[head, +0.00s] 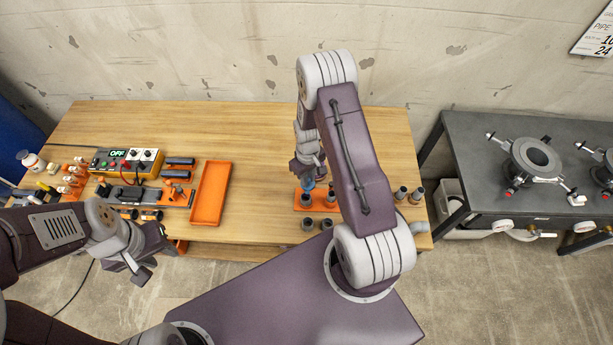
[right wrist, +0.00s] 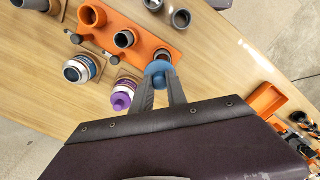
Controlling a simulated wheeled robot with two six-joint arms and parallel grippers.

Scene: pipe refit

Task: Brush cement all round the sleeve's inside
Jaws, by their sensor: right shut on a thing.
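My right gripper (right wrist: 164,88) is shut on a blue round piece (right wrist: 157,69), likely the cap of a brush. In the right wrist view it is over a grey ring-shaped fitting (right wrist: 163,55) at the end of an orange block (right wrist: 140,32). I cannot tell whether this is the sleeve; the brush tip is hidden. In the head view the right gripper (head: 308,180) is over the orange block (head: 300,204), with the blue piece below it. My left gripper (head: 143,262) hangs in front of the bench's left part, apart from everything; its finger opening is unclear.
A purple-capped bottle (right wrist: 122,98) and a blue-and-white can (right wrist: 80,69) stand beside the block. Grey fittings (head: 307,223) stand near the front edge. An orange tray (head: 210,193) lies left on the wooden bench (head: 255,150); bench between is clear.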

